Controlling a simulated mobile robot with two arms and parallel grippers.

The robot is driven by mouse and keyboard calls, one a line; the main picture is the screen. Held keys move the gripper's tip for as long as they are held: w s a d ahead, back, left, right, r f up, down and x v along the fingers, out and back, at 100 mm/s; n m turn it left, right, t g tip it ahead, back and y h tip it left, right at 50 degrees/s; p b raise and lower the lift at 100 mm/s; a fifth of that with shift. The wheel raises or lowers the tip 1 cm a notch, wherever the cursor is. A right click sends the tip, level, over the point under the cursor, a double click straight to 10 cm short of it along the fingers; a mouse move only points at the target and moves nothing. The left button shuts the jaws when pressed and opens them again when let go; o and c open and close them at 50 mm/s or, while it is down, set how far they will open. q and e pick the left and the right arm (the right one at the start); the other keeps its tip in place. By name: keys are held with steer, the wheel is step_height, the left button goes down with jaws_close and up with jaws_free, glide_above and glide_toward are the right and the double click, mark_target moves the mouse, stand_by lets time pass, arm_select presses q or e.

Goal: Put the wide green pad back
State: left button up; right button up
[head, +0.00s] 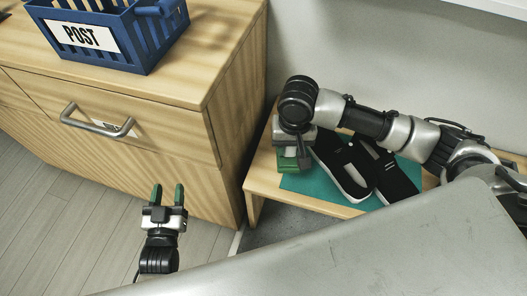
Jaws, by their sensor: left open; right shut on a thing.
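The wide green pad (300,184) is a flat teal mat on the low wooden bench, partly covered by a pair of dark shoes (341,167) with white soles. My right gripper (289,164) points down at the pad's left edge, its green fingertips low beside the shoes. It is shut on the pad's edge, though the grip itself is mostly hidden by the gripper. My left gripper (167,195) is open and empty, over the floor in front of the drawer cabinet.
The wooden cabinet (225,115) with a metal drawer handle (97,127) stands left of the bench (262,180). A blue crate labelled POST (147,48) sits on top. The wall is close behind the bench. Open floor (65,235) lies at the lower left.

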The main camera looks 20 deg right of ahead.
steer(key=shift+s+r+m+p, duration=0.3)
steer(key=shift+s+r+p, duration=0.5)
steer(key=shift+r+p, duration=0.2)
arm_select(q)
steer(key=s+a+f+g+y+p, duration=0.35)
steer(key=s+f+g, duration=0.5)
steer(key=f, duration=0.55)
arm_select(e)
steer(key=shift+s+r+m+p, duration=0.2)
steer(key=shift+s+m, duration=0.1)
steer(key=shift+s, duration=0.3)
steer(key=shift+s+r+m+p, duration=0.15)
steer(key=shift+s+m, duration=0.15)
steer(key=shift+s, duration=0.3)
arm_select(q)
steer(key=s+a+f+g+p, duration=0.2)
steer(key=s+f+g, duration=0.2)
steer(key=s, duration=0.5)
steer(key=s+a+f+g+y+p, duration=0.1)
steer(key=s+a+f+g+p, duration=0.2)
steer(key=s, duration=0.7)
steer(key=shift+a+f+n+g+p, duration=0.3)
steer(key=shift+f+g, duration=0.15)
steer(key=shift+g, duration=0.2)
arm_select(e)
steer(key=s, duration=0.1)
steer(key=s+m, duration=0.1)
steer(key=s, duration=0.1)
steer(key=shift+s+r+m, duration=0.35)
steer(key=shift+s+m, duration=0.05)
